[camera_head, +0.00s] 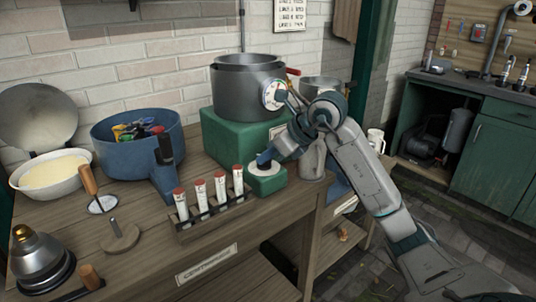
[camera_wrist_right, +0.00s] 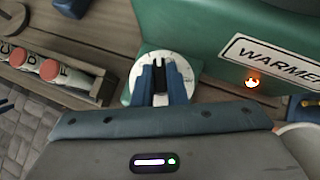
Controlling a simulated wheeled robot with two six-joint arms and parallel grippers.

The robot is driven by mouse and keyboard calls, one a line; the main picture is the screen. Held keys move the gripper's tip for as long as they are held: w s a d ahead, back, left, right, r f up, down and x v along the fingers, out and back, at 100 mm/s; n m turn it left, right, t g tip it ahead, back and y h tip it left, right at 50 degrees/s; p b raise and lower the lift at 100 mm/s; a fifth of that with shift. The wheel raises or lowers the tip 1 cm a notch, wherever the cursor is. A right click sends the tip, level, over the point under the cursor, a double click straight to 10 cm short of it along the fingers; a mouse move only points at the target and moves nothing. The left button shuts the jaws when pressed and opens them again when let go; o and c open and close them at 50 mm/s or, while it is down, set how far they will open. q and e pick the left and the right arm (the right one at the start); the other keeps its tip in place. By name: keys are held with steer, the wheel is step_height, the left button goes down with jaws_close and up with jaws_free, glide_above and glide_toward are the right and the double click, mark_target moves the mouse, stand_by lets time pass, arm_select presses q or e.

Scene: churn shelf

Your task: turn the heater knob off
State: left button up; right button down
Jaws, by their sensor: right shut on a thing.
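The heater knob is black on a round white dial (camera_wrist_right: 181,75) with marks around its edge. The dial sits on a small green box (camera_head: 268,182) in front of the green warmer (camera_head: 231,141). My right gripper (camera_head: 264,160) reaches down onto the dial from the right. In the right wrist view its two blue fingers (camera_wrist_right: 160,82) are shut on the black knob (camera_wrist_right: 159,76). The fingers hide part of the dial, so I cannot read its setting. An orange light (camera_wrist_right: 251,83) glows beneath the WARMER label (camera_wrist_right: 275,55). My left gripper is not in view.
A large metal pot (camera_head: 240,87) with a gauge stands on the warmer. A rack (camera_head: 212,217) of several red-capped tubes is close to the left of the knob. A blue tub (camera_head: 120,151) and a white bowl (camera_head: 25,180) stand further left.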

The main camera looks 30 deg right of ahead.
steer(key=shift+w+d+n+g+y, duration=0.1)
steer(key=shift+n+g+y, duration=0.35)
steer(key=shift+n, duration=0.35)
steer(key=shift+r+n+g+y+p, duration=0.1)
steer(key=shift+n+g+y+p, duration=0.3)
steer(key=shift+n+y, duration=0.4)
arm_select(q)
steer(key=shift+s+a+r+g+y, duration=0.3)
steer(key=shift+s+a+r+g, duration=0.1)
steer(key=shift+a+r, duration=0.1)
arm_select(e)
steer(key=shift+n+g, duration=0.25)
steer(key=shift+n, duration=0.35)
steer(key=c, duration=1.5)
jaws_free()
steer(key=shift+o, duration=0.2)
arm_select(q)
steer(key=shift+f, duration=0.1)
arm_select(e)
steer(key=shift+d, duration=0.1)
